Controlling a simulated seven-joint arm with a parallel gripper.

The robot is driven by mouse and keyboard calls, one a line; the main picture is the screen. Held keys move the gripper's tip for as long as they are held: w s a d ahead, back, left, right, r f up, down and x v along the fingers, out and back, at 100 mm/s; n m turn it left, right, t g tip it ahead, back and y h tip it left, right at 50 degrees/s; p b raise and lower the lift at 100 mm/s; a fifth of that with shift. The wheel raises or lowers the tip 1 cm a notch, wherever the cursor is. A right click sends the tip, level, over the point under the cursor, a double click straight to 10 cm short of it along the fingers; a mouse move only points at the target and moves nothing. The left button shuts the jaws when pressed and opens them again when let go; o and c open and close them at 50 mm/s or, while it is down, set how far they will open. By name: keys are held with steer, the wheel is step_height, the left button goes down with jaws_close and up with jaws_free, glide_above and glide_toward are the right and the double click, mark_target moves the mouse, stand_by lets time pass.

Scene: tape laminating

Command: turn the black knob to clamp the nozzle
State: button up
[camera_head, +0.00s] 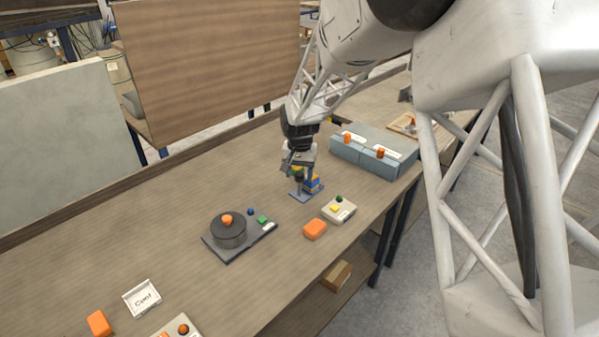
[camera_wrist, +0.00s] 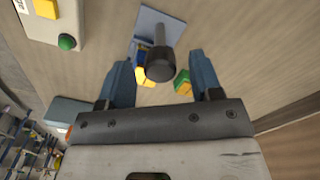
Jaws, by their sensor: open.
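The black knob (camera_wrist: 160,66) is a dark round cap on a grey post in the wrist view. Its post rises from a blue-grey base plate (camera_wrist: 149,20), which also shows in the head view (camera_head: 299,195). My gripper (camera_wrist: 160,61) is open, with one finger on each side of the knob and a visible gap to both. In the head view my gripper (camera_head: 299,171) is above the plate and hides the knob. A blue and yellow part (camera_wrist: 144,76) and a green and yellow part (camera_wrist: 183,83) sit beside the knob. I cannot make out the nozzle clearly.
A beige box (camera_head: 339,210) with green and yellow buttons and an orange block (camera_head: 315,229) stand close to the plate. Blue-grey boxes (camera_head: 375,152) stand behind it to the right. A dark round device (camera_head: 229,232) is at left. The table's back left is clear.

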steer(key=shift+r, duration=0.15)
steer(key=shift+r, duration=3.75)
steer(key=shift+d+r, duration=0.1)
